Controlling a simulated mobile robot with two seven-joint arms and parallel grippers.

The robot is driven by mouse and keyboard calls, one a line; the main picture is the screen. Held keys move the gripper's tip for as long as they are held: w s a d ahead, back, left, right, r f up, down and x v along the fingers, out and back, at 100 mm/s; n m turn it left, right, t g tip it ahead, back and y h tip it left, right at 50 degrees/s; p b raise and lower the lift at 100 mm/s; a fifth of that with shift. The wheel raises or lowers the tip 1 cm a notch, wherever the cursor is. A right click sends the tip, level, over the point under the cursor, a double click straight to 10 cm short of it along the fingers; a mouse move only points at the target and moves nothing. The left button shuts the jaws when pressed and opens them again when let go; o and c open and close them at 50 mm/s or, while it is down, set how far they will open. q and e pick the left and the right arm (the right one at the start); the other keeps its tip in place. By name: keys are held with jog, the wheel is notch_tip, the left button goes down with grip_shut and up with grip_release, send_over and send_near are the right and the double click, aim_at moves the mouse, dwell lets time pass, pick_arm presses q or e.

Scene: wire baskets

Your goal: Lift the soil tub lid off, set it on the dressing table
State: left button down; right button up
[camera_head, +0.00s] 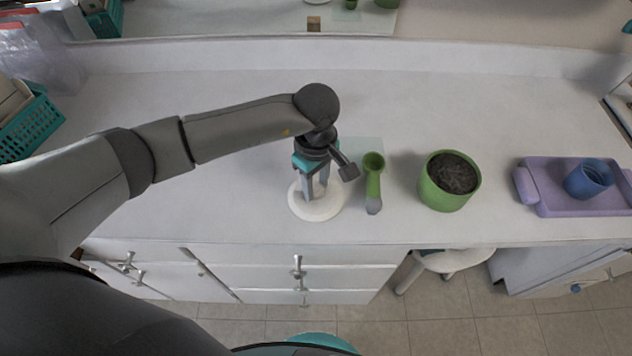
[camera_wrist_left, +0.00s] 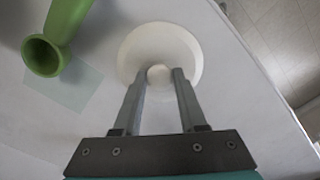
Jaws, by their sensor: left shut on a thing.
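The white round lid (camera_head: 318,212) is under my left gripper (camera_head: 316,190), near the front edge of the white dressing table (camera_head: 230,205). In the left wrist view, the fingers of my left gripper (camera_wrist_left: 158,74) are shut on the small knob at the centre of the lid (camera_wrist_left: 160,34). The lid looks level and at or very close to the tabletop; I cannot tell whether it touches. The green soil tub (camera_head: 430,192) stands to the right, open at the top, with dark soil (camera_head: 453,173) showing. My right gripper is not in view.
A green scoop (camera_head: 373,180) stands between the lid and the tub, by a pale translucent square (camera_head: 355,150). A purple tray (camera_head: 545,202) with a blue cup (camera_head: 588,180) is at right. A teal basket (camera_head: 30,130) is at far left. The back of the tabletop is clear.

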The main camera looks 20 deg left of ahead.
pick_arm(q)
jog(key=shift+c, duration=1.9)
grip_release()
jog(key=shift+r, duration=0.1)
jog(key=shift+r+p, duration=2.75)
jog(key=shift+r, duration=1.15)
notch_tip(320, 180, up, 15)
jog(key=shift+r, duration=0.15)
